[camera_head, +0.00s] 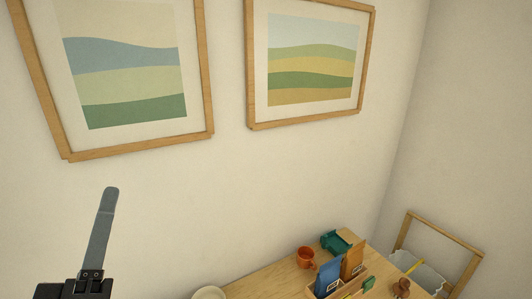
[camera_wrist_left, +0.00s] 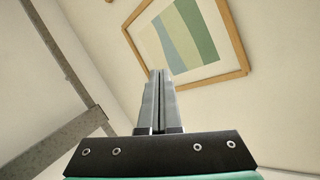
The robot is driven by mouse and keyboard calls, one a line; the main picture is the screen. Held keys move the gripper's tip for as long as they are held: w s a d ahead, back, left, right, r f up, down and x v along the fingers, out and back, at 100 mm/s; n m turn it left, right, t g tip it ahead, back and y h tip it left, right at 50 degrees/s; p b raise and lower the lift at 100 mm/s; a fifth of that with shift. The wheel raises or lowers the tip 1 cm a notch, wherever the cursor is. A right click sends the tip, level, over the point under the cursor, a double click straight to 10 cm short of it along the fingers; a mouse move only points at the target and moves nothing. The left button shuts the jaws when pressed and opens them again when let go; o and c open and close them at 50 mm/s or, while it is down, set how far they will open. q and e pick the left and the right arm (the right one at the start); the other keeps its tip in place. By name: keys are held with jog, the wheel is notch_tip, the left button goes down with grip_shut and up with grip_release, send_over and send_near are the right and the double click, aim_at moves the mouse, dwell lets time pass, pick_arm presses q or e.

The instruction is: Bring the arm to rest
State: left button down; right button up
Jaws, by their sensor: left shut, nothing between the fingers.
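My left gripper (camera_head: 110,192) rises from the lower left of the head view, in front of the bare wall and well away from the table. It points upward. The left wrist view shows its two fingers (camera_wrist_left: 159,74) closed together, with nothing between them. My right gripper is in neither view. An orange-red mug (camera_head: 305,257) stands on the wooden table, far to the right of my left gripper. A green object (camera_head: 335,242), partly hidden, sits beside it.
The wooden table (camera_head: 255,287) holds a divided box with a blue packet (camera_head: 328,277) and a brown packet (camera_head: 353,260). Two framed pictures (camera_head: 252,75) hang on the wall. A wooden frame (camera_head: 446,233) stands at right.

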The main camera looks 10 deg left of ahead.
pick_arm(q)
jog(key=s+d+r+m+t+h, duration=0.2)
jog(key=d+r+m+t+h, duration=0.15)
jog(key=r+m+h, duration=0.35)
jog(key=s+d+r+m+t+h, duration=0.2)
jog(key=d+r+m+h, duration=0.3)
jog(key=m, duration=0.5)
notch_tip(320, 180, down, 19)
jog(key=b, duration=1.9)
jog(key=shift+a+y+b, duration=0.25)
jog(key=shift+y+b, duration=0.05)
jog(key=shift+r, duration=0.15)
notch_tip(320, 180, up, 20)
jog(key=p, duration=2)
jog(key=shift+r, duration=0.1)
